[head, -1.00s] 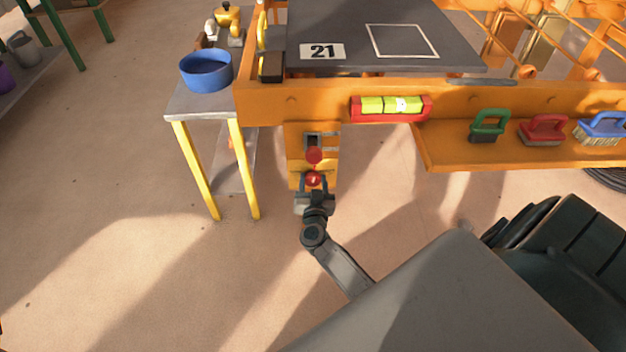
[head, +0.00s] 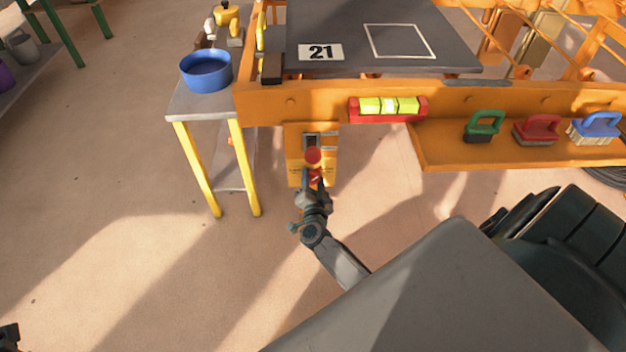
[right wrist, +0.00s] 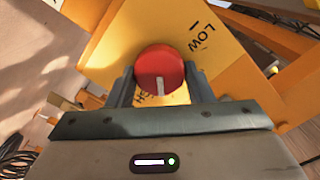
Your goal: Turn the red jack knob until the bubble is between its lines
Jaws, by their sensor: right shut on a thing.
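The red jack knob (right wrist: 160,72) is round with a white mark that points down in the right wrist view. My right gripper (right wrist: 158,88) is shut on it, one finger on each side. In the head view the knob (head: 315,177) is partly hidden by my right gripper (head: 314,185). The red-framed level (head: 388,118) is on the front of the orange beam. Its yellow-green vial (head: 370,105) shows a pale bubble (head: 390,105) that appears to be between the dark lines. A dark piece at the lower left edge looks like my left gripper (head: 9,337); its jaws cannot be made out.
A red ball-like part (head: 313,155) is just above the knob. A yellow plate (right wrist: 205,22) behind it reads "LOW". A side table (head: 200,103) with a blue bowl (head: 206,70) stands left. Several brushes sit on the orange shelf (head: 450,152) at right. The floor below is clear.

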